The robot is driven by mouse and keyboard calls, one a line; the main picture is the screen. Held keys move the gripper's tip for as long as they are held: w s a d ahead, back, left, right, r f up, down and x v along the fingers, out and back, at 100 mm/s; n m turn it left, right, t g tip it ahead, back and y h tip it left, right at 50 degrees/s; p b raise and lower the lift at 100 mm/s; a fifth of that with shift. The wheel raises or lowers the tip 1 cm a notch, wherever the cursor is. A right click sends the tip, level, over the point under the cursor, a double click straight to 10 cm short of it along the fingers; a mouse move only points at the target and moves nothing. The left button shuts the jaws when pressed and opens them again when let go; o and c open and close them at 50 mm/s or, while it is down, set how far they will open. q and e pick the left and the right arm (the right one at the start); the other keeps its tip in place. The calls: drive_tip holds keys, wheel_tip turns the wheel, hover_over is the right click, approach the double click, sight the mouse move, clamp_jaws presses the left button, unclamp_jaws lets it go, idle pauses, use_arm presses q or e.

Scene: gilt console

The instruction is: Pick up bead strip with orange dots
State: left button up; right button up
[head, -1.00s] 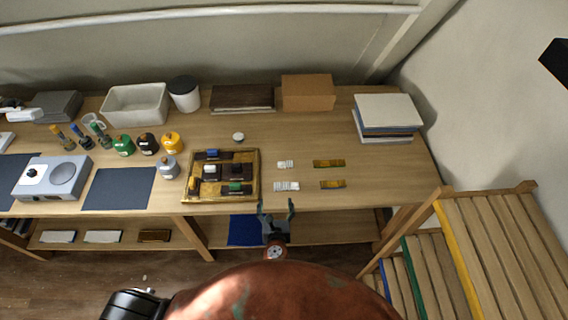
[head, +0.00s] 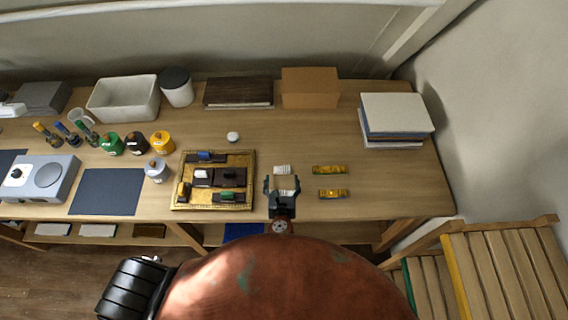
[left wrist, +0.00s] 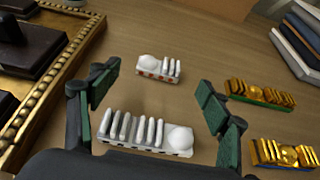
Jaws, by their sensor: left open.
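Two white bead strips lie on the table. The farther one (left wrist: 158,68) has small orange-red dots along its base; in the head view it shows as a pale patch (head: 283,170) just beyond my gripper. In the head view the gripper mostly hides the nearer strip.
Two gold strips lie to the right, one with a green base (left wrist: 260,94), one with a blue base (left wrist: 283,154). A gilt-framed tray (head: 250,181) with dark blocks stands close on the left. Books (head: 395,115) and a cardboard box (head: 310,88) stand behind. Table between is clear.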

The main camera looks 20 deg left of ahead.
sight(282, 169)
use_arm(q)
drive_tip(key=shift+x, duration=0.85)
drive_tip(key=x, duration=0.4)
drive_tip(key=shift+w, duration=0.3)
drive_tip(key=shift+w+a+f, duration=0.15)
drive_tip(key=shift+w+f, duration=0.05)
drive_tip(key=shift+w, duration=0.2)
use_arm(e)
drive_tip(key=shift+s+d+f, duration=0.1)
drive_tip(key=shift+s+f, duration=0.1)
drive_tip(key=shift+s, duration=0.05)
use_arm(q)
drive_tip(key=shift+c, duration=0.6)
drive_tip(key=c, duration=1.2)
use_arm(e)
drive_tip(key=shift+a, duration=0.2)
use_arm(q)
drive_tip(key=shift+c, duration=0.2)
